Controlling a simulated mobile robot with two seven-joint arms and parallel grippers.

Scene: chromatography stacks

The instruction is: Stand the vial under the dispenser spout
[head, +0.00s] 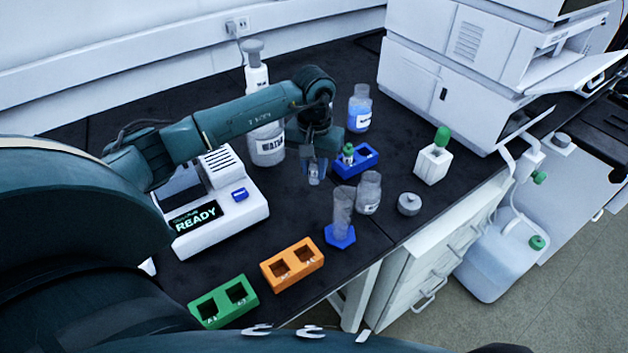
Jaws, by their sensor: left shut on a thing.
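My left gripper (316,165) points down over the middle of the dark bench, shut on a small clear vial (314,179). The fingers cover much of the vial, so its contents cannot be told. A white dispenser bottle (267,148) with a partly readable label stands behind my left arm, left of the gripper. Its pump top (254,58) shows above the arm. My arm crosses in front of the bottle, and I cannot make out the spout. The vial is to the right of the bottle and apart from it. My right gripper is not in view.
A blue rack (368,158) with a green-capped vial is close right of the gripper. A glass cylinder (342,205), jar (368,192) and grey cap (409,204) stand nearer the front. A white instrument (240,205) reads READY. Orange (308,255) and green (218,305) racks are at the front edge.

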